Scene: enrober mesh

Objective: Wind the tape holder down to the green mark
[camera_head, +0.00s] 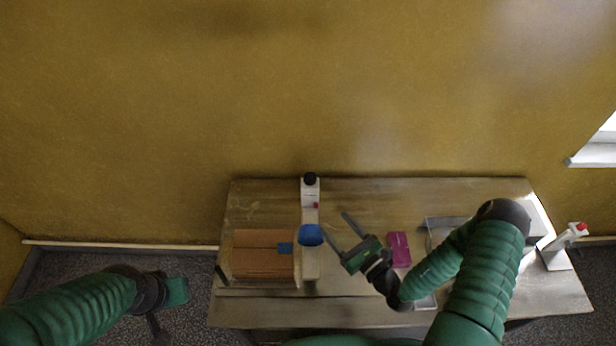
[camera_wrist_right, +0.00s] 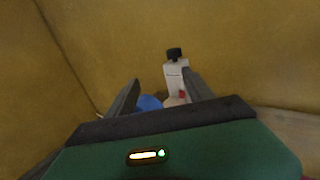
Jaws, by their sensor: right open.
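A white upright stand (camera_head: 310,196) with a black knob (camera_head: 310,179) on top is at the back of the table. A small red patch (camera_head: 316,205) shows on it. A blue round part (camera_head: 311,236), maybe the tape holder, sits in front of the stand. I cannot make out a green mark. My right gripper (camera_head: 334,220) is open and empty, to the right of the blue part. In the right wrist view the knob (camera_wrist_right: 174,54) and stand (camera_wrist_right: 173,76) show beyond the fingers, the blue part (camera_wrist_right: 149,103) low between them. My left gripper (camera_head: 177,292) is off the table's left side; its jaws are unclear.
A brown box (camera_head: 262,262) with a blue patch (camera_head: 285,248) lies left of the stand. A magenta block (camera_head: 399,249) and a grey tray (camera_head: 440,222) are to the right, the tray partly behind my arm. A white device (camera_head: 555,259) stands at the far right.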

